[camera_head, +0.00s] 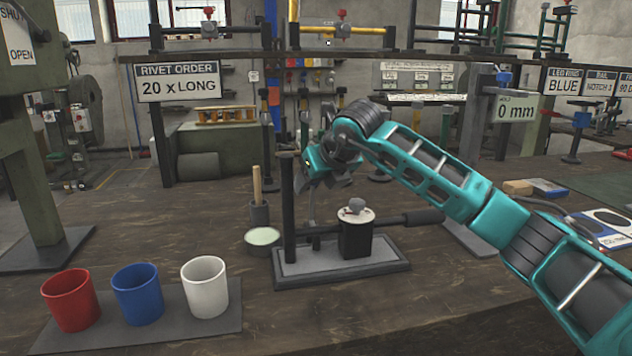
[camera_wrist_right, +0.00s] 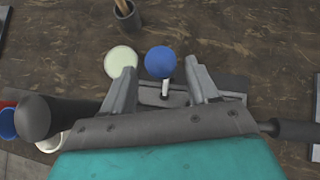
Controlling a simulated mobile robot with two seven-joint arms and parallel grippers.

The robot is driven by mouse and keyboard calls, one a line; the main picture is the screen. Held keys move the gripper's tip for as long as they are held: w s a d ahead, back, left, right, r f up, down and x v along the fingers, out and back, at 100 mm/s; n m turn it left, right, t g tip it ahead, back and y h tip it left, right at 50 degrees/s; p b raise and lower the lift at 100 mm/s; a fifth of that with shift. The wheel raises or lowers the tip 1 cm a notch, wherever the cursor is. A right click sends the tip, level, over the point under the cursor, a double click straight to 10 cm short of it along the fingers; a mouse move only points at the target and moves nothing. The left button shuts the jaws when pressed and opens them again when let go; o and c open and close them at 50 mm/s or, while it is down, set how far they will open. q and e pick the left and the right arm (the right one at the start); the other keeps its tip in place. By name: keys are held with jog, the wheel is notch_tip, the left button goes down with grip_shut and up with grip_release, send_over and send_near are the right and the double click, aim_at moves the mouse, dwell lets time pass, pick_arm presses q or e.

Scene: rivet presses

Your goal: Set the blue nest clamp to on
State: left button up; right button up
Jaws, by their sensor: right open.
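The blue nest clamp shows in the right wrist view as a round blue knob (camera_wrist_right: 160,61) on a short pale stem. My right gripper (camera_wrist_right: 162,80) is open, with one finger on either side of the stem; whether they touch it cannot be told. In the head view my right gripper (camera_head: 318,172) is above the press base plate (camera_head: 340,276), near the tall dark post (camera_head: 289,210), and hides the blue knob. A thin upright rod (camera_head: 312,208) shows below the gripper. My left gripper is not in view.
A black block (camera_head: 356,240) with a pale top and a dark horizontal handle (camera_head: 412,218) stand on the press. A pale-filled dish (camera_head: 262,238) and a brush pot (camera_head: 259,213) are left of it. Red (camera_head: 71,300), blue (camera_head: 138,294) and white (camera_head: 205,287) cups stand at front left.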

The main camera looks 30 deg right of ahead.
jog(key=p+v, duration=0.1)
jog(key=v, duration=1.1)
jog(key=shift+s+r, duration=0.25)
jog(key=shift+s, duration=0.05)
